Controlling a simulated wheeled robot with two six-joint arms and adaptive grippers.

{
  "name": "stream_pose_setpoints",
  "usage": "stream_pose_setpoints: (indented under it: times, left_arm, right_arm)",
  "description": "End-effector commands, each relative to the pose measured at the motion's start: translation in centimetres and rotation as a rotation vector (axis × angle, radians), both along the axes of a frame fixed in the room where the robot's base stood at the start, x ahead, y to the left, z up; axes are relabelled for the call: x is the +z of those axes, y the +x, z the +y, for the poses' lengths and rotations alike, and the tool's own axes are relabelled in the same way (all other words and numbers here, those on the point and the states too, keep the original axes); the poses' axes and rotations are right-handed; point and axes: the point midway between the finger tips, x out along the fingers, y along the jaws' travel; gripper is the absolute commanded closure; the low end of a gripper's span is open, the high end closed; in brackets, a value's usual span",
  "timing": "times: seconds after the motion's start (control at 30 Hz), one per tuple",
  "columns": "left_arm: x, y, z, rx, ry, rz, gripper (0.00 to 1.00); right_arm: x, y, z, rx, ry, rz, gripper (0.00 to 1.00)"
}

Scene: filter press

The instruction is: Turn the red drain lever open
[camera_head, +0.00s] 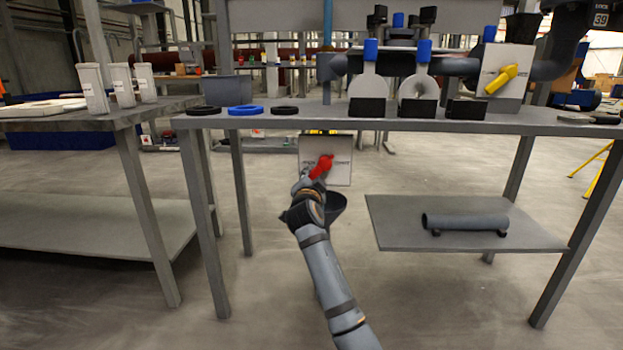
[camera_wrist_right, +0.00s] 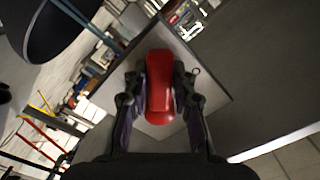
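The red drain lever (camera_head: 321,166) is on a pale panel (camera_head: 341,172) hanging below the front edge of the workbench. It slants down and to the left in the head view. My right gripper (camera_head: 311,179) reaches up to it from below. In the right wrist view, the red lever (camera_wrist_right: 160,88) lies between the two fingers of my right gripper (camera_wrist_right: 161,95). The finger pads lie against both its sides, with no clear gap. The lever's pivot is not clear to see. My left gripper is not in view.
A low shelf (camera_head: 400,225) holds a grey pipe (camera_head: 465,221) at right.

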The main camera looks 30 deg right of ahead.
Motion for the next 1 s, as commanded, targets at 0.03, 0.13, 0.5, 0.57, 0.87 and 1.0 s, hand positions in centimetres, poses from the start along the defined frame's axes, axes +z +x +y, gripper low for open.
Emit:
stream_pose_setpoints:
  times: [0.03,0.13,0.5,0.57,0.87,1.0]
  left_arm:
    - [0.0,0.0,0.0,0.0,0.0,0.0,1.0]
    - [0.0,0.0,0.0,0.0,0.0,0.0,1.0]
    - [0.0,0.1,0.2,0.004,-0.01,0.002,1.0]
    - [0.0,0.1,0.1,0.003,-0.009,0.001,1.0]
    - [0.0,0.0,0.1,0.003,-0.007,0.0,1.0]
    - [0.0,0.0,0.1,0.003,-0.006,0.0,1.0]
  right_arm:
    - [0.0,0.0,0.0,0.0,0.0,0.0,0.66]
    - [0.0,0.0,0.0,0.0,-0.002,0.0,0.53]
    - [0.0,-0.5,0.4,0.001,-0.005,0.0,0.53]
    - [0.0,-1.3,0.9,0.001,-0.004,-0.001,0.53]
    - [-0.1,-7.4,4.7,0.002,0.002,0.0,0.53]
    - [-0.1,-9.3,5.8,0.001,0.0,0.002,0.53]
